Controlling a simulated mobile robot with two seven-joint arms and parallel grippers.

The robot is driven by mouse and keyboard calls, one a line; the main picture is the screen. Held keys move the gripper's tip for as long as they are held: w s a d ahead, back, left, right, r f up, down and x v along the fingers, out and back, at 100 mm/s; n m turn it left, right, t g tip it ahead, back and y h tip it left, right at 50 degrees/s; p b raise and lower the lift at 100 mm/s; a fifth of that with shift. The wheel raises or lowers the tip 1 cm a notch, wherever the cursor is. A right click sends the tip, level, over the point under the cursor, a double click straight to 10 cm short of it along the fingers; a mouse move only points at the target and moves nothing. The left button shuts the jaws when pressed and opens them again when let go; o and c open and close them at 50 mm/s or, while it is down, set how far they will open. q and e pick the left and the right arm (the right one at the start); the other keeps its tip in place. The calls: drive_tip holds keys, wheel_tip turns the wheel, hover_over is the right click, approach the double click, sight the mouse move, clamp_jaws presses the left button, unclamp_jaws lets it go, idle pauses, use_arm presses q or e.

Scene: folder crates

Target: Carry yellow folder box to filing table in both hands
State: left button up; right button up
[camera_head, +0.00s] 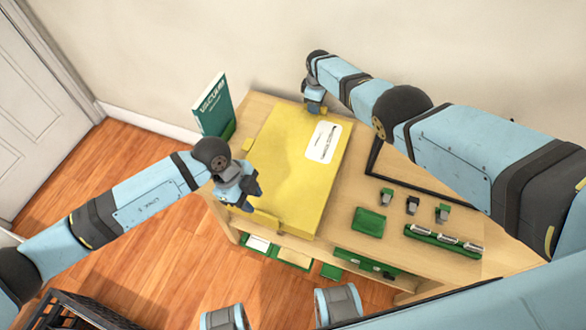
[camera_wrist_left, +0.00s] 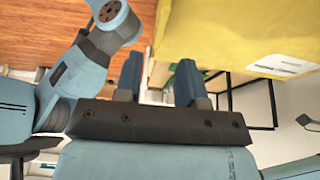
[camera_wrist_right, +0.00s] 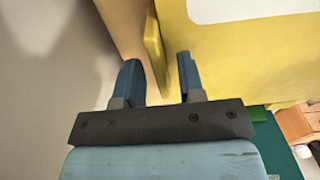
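The yellow folder box (camera_head: 290,165) lies flat on a wooden table (camera_head: 365,225), with a white label on top. A yellow tab shows at its near end. My left gripper (camera_head: 249,197) is at the box's near left corner; in the left wrist view its fingers (camera_wrist_left: 158,72) are apart and empty, close to the box (camera_wrist_left: 225,35). My right gripper (camera_head: 313,106) is at the box's far end. In the right wrist view its fingers (camera_wrist_right: 157,75) are apart, with a yellow end tab (camera_wrist_right: 155,50) between them, seemingly not clamped. The box (camera_wrist_right: 230,60) fills that view's upper right.
A green book (camera_head: 213,105) stands at the table's back left. A black frame (camera_head: 425,184), a green pad (camera_head: 369,220), small clips and a green tray (camera_head: 443,240) lie right of the box. A dark crate (camera_head: 75,312) is on the floor, lower left.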

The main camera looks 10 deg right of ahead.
use_arm(q)
drive_tip(key=v, duration=0.4)
drive_tip(key=shift+w+a+r, duration=0.1)
drive_tip(key=shift+a+r, duration=0.05)
drive_tip(key=shift+r, duration=0.2)
use_arm(e)
wheel_tip(320, 180, up, 12)
idle(0.7)
